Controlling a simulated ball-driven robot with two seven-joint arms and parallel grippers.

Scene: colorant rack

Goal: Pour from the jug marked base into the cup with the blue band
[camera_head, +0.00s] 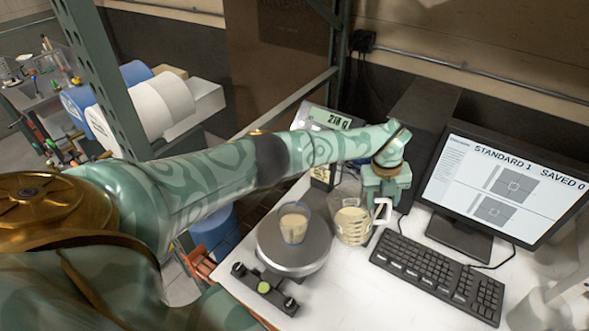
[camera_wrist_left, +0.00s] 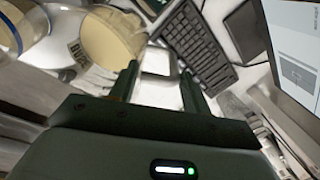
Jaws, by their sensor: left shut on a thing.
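The jug (camera_head: 351,226) is clear, holds cream liquid and has a white handle (camera_head: 381,211). It looks upright on the white table, just right of the scale. In the left wrist view the jug (camera_wrist_left: 112,38) shows at upper left with a partly readable dark label. My left gripper (camera_head: 384,191) points down and is shut on the handle, which shows between its fingers (camera_wrist_left: 160,84). A clear cup (camera_head: 293,224) with bluish colouring and cream contents stands on the round scale pan (camera_head: 309,258). My right gripper is not in view.
A keyboard (camera_head: 437,273) and a monitor (camera_head: 500,190) stand right of the jug. The scale's display (camera_head: 330,118) reads about 210 g and stands behind. A dark control bar (camera_head: 264,289) with knobs lies in front of the scale. A green post (camera_head: 110,80) rises at left.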

